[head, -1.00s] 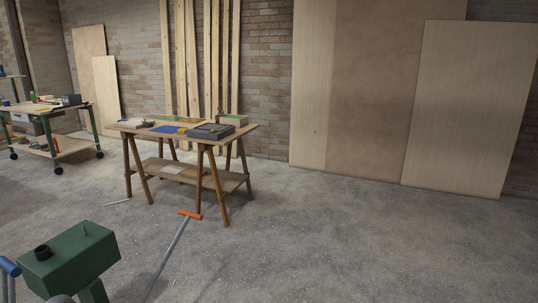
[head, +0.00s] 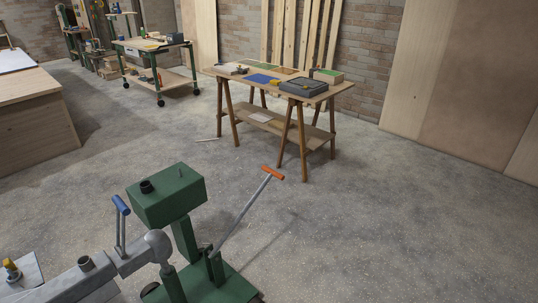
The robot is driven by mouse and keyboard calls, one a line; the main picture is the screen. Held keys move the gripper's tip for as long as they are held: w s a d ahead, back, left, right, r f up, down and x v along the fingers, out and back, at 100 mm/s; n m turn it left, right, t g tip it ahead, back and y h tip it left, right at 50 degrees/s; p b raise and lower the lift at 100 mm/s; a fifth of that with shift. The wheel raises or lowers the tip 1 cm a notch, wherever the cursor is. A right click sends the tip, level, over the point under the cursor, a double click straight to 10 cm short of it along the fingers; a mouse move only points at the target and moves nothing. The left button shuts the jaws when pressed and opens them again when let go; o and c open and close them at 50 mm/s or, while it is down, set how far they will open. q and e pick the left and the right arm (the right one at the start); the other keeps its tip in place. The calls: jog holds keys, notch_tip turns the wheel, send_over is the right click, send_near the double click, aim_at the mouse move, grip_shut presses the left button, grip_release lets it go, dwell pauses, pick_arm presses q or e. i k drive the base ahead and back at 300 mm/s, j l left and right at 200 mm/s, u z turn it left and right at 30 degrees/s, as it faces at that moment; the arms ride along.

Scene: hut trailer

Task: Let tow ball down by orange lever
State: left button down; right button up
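The orange lever (head: 272,173) is an orange crossbar on a long grey rod. The rod leans up and to the right from the base of a green machine (head: 165,196) with a box-shaped top. A grey drawbar (head: 90,275) comes in from the lower left, with a rounded grey end (head: 158,245) beside the green column. A blue-handled lever (head: 121,205) stands up on the drawbar. The tow ball cannot be made out clearly; the rounded end may cover it. Neither of my grippers is in view.
A trestle table (head: 340,90) with boxes stands behind the lever. A wheeled workbench (head: 150,72) is farther back left, and a wooden box-like unit (head: 40,125) is at the left. Concrete floor to the right of the lever (head: 400,220) is clear.

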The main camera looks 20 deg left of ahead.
aim_at(271, 173)
jog(key=i+l+u, duration=0.1)
jog(key=i+u, duration=0.2)
jog(key=i, duration=0.15)
jog(key=i+l+u, duration=0.3)
jog(key=i, duration=0.15)
jog(key=j, duration=0.1)
